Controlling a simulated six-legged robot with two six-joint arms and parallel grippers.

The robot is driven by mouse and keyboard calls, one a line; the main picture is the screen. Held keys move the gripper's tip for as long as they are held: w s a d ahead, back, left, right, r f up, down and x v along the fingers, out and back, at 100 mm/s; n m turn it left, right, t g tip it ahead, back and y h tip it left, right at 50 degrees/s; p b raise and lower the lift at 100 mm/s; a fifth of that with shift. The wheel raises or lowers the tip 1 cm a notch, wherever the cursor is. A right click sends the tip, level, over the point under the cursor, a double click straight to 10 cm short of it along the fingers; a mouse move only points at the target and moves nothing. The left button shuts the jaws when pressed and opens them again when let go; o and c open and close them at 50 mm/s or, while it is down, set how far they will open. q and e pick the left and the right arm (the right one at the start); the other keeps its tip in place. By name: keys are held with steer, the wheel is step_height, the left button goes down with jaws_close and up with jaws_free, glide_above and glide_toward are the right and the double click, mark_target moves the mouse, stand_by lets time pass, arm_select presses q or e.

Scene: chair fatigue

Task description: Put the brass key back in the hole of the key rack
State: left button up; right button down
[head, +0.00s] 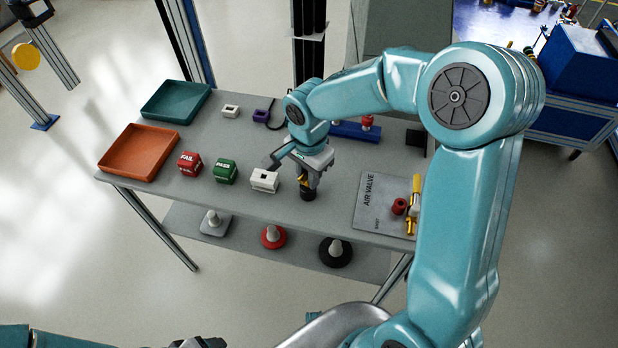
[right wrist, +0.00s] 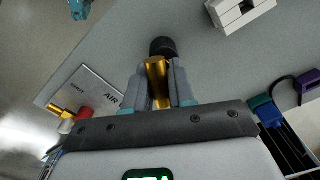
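My right gripper (head: 308,180) points down over the front middle of the grey table. Its fingers are shut on a brass piece, which looks like the brass key (right wrist: 157,82). A dark round end (head: 308,194) shows just below the fingers, at or close to the tabletop; I cannot tell whether it touches. A blue block with red-topped parts (head: 352,130) sits at the back of the table, partly behind my right arm; it may be the key rack, but no hole can be made out. My left gripper (head: 197,343) is cut off at the bottom edge.
A white block (head: 264,180), a green block (head: 225,171) and a red block (head: 190,163) stand left of the right gripper. Orange (head: 112,168) and teal (head: 152,117) trays are at the left. The air valve plate (head: 368,222) lies at the right.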

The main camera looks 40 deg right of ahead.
steer(key=shift+w+d+f, duration=0.2)
steer(key=shift+w+f, duration=0.4)
steer(key=shift+w, duration=0.1)
steer(key=shift+s+a+r, duration=0.15)
steer(key=shift+s+r, duration=0.4)
steer(key=shift+r, duration=0.2)
steer(key=shift+r+p, duration=0.1)
steer(key=shift+p, duration=0.25)
steer(key=shift+w+r, duration=0.1)
steer(key=shift+w, duration=0.35)
steer(key=shift+s+r+p, duration=0.35)
steer(key=shift+r+p, duration=0.05)
steer(key=shift+r, duration=0.3)
steer(key=shift+w+r+p, duration=0.15)
steer(key=shift+w+p, duration=0.1)
steer(key=shift+p, duration=0.05)
steer(key=shift+s+r+p, duration=0.2)
steer(key=shift+r+p, duration=0.1)
steer(key=shift+r, duration=0.3)
arm_select(q)
steer(key=shift+w+d+r, duration=0.1)
steer(key=shift+w+r, duration=0.15)
steer(key=shift+r, duration=0.35)
steer(key=shift+w+r, duration=0.2)
steer(key=shift+r, duration=0.4)
arm_select(e)
steer(key=shift+w, duration=0.15)
